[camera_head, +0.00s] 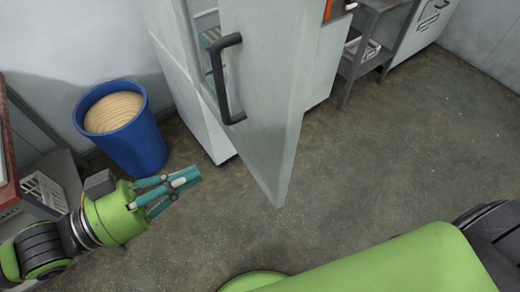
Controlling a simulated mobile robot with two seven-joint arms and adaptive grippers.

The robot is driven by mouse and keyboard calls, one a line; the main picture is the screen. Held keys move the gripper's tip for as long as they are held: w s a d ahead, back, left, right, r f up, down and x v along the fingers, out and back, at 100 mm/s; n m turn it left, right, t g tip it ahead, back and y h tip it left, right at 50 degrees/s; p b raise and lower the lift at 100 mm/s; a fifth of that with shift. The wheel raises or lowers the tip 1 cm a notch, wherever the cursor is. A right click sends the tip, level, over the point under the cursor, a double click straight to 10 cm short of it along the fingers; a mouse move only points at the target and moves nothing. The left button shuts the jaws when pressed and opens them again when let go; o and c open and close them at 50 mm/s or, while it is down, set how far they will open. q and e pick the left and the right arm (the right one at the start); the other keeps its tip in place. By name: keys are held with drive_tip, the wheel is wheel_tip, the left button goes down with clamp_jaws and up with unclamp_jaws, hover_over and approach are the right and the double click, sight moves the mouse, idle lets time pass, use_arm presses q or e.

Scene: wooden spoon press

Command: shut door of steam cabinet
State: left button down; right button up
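The steam cabinet (192,100) is a tall pale grey box at the top middle. Its door (268,80) stands wide open, swung out toward me, with a black bar handle (219,80) on its left-facing side. Part of a rack shows inside through the gap. My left gripper (188,182), green with teal fingers, is at the lower left, in front of the cabinet and apart from the door and handle. My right gripper is out of view.
A blue bin (140,146) with pale round wood stands left of the cabinet. A grey shelf unit (366,45) and another cabinet (421,28) stand at the upper right. A bench edge with a white crate (44,191) is at far left. The floor (350,165) right of the door is clear.

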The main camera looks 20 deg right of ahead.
use_arm(q)
drive_tip(key=p, duration=0.5)
approach(280, 133)
drive_tip(key=x, duration=0.5)
drive_tip(key=shift+d+r, duration=0.2)
drive_tip(key=shift+r, duration=0.1)
drive_tip(key=shift+x, duration=0.85)
drive_tip(key=shift+f, duration=0.25)
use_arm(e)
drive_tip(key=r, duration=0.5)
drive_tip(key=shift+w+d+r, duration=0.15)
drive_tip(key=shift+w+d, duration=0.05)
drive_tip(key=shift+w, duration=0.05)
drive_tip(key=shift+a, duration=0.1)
